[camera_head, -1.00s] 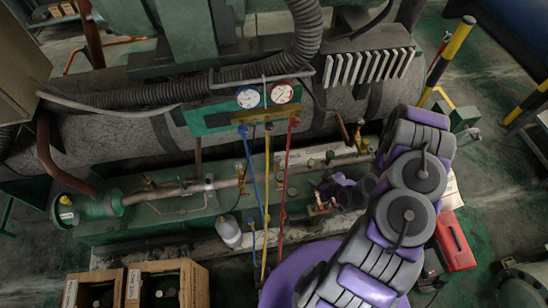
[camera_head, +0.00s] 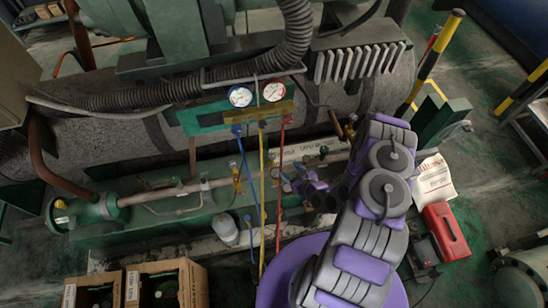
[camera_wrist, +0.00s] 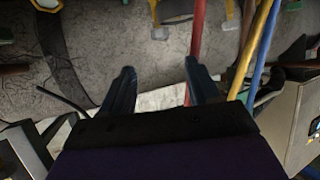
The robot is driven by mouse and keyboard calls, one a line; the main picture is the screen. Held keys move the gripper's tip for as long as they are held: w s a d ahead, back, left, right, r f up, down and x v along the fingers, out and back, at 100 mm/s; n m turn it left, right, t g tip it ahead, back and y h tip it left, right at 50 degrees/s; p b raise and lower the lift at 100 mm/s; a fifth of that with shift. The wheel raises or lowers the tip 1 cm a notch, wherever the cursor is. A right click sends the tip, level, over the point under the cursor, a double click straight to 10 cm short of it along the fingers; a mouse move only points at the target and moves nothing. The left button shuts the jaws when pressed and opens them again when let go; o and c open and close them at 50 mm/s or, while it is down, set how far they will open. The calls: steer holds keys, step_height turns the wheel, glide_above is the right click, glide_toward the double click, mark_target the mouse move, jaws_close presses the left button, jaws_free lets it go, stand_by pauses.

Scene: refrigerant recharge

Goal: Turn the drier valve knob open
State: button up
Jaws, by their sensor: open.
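My gripper (camera_head: 296,181) is open and empty, beside the pipe run and just right of the hanging hoses in the head view. In the wrist view its two dark fingers (camera_wrist: 160,76) stand apart, with grey concrete-like surface beyond and the red hose (camera_wrist: 196,45) close to the right finger. A brass valve (camera_head: 237,178) stands on the pipe left of the hoses. Another brass valve (camera_head: 351,128) shows farther right, close to my arm. I cannot tell which carries the drier valve knob. My arm hides part of the pipe's right end.
The blue hose (camera_head: 246,170), yellow hose (camera_head: 263,190) and red hose hang from the gauge manifold (camera_head: 258,113). A pale bottle (camera_head: 225,229), cardboard boxes (camera_head: 190,285) and a red toolbox (camera_head: 446,231) stand around. Yellow-black posts (camera_head: 437,58) are at the right.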

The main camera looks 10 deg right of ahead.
mark_target(273, 156)
steer(key=b+x, duration=0.2)
steer(key=x, duration=1)
steer(key=shift+w+f, duration=0.1)
steer(key=shift+f, duration=0.05)
steer(key=c, duration=1)
